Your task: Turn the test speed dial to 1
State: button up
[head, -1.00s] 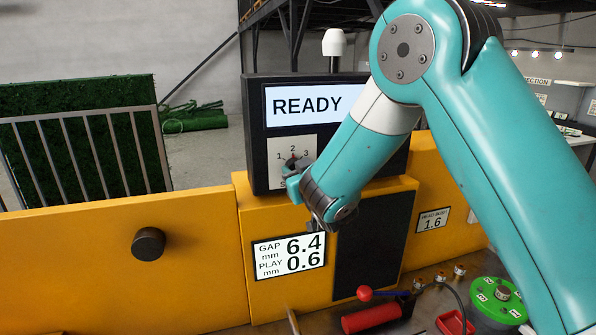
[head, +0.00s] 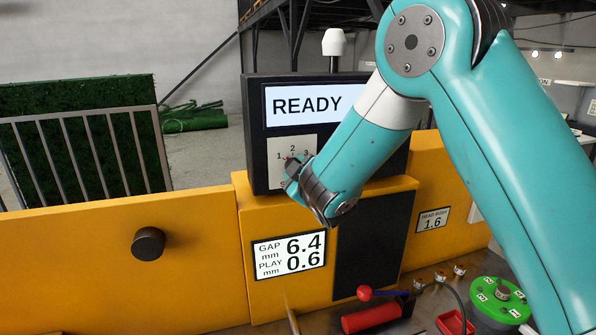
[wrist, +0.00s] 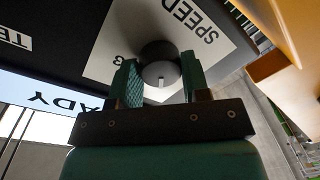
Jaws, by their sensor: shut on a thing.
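The speed dial is a dark round knob with a pale front face (wrist: 161,72) and a small light mark. It sits on a white plate (head: 279,146) printed with 1, 2 and 3, on the dark control box. In the wrist view my gripper (wrist: 161,78) has one green finger on each side of the knob and is shut on it. In the head view my gripper (head: 293,174) covers most of the knob. A small red spot shows near the 1, but the exact pointer setting is hard to tell.
The box's screen (head: 305,105) reads READY. Below, a yellow housing (head: 262,215) carries a display (head: 290,255) reading gap 6.4 and play 0.6. A black round knob (head: 148,243) is on the yellow panel at left. A red cylinder (head: 370,317) lies in front.

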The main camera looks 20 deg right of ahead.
jog(key=shift+n, duration=1.6)
jog(key=o, duration=0.9)
jog(key=shift+a, duration=0.1)
jog(key=shift+s+d+r+b, duration=0.15)
jog(key=shift+s+b, duration=1.85)
jog(key=shift+s, duration=0.9)
jog(key=shift+s+d+r+b, duration=0.2)
jog(key=shift+s+b, duration=1.75)
jog(key=shift+s, duration=1)
jog(key=shift+s+d+r+b, duration=0.1)
jog(key=shift+s+r+b, duration=0.05)
jog(key=shift+s+b, duration=2.3)
jog(key=shift+s+p, duration=0.4)
jog(key=shift+p, duration=0.05)
